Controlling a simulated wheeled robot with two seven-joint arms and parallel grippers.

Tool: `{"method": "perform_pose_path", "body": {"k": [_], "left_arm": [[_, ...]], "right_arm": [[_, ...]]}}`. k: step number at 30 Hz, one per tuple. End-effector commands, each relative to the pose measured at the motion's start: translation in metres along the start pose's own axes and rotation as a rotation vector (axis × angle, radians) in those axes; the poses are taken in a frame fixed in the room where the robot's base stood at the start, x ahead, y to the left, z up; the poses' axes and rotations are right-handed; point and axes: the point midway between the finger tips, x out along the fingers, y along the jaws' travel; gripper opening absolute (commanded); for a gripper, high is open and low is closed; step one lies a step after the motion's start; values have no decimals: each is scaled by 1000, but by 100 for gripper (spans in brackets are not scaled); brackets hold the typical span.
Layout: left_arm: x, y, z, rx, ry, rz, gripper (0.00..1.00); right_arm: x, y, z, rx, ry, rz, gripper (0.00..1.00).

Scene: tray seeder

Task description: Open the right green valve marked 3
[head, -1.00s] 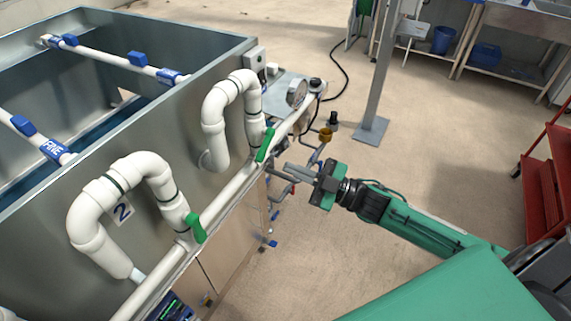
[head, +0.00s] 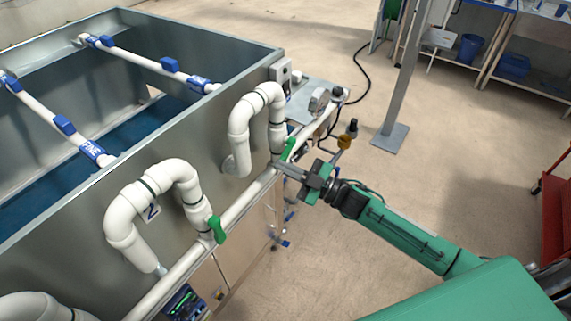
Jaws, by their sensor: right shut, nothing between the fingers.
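The far green valve handle (head: 289,149) sits at the foot of the far white U-shaped pipe (head: 240,125), on the tank's right side. It slants along the white rail pipe; its number does not show. My right gripper (head: 280,167) is shut and empty, its fingertips at the lower end of this handle. I cannot tell whether they touch it. My left gripper is not in view.
The metal tank (head: 215,113) fills the left side. A round gauge (head: 319,100) and a brass-coloured fitting (head: 344,142) stand beyond the far valve. A grey post (head: 400,85) stands on the floor behind. A red cart (head: 555,215) is at the right edge. The floor between is clear.

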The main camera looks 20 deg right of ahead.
Motion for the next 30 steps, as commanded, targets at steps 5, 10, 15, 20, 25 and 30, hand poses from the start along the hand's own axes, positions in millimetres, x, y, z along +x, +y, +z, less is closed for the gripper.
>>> {"method": "perform_pose_path", "body": {"k": [5,10,15,20,25,30], "left_arm": [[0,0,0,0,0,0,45],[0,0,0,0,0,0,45],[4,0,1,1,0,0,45],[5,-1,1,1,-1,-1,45],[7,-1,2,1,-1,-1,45],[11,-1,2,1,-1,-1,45]], "right_arm": [[0,0,0,0,0,0,0],[0,0,1,-3,0,-1,0],[-1,-1,3,-32,0,-11,0],[-2,-1,4,-58,0,-19,0],[-2,-2,6,-80,0,-27,0],[-4,-2,10,-118,-1,-41,0]]}}
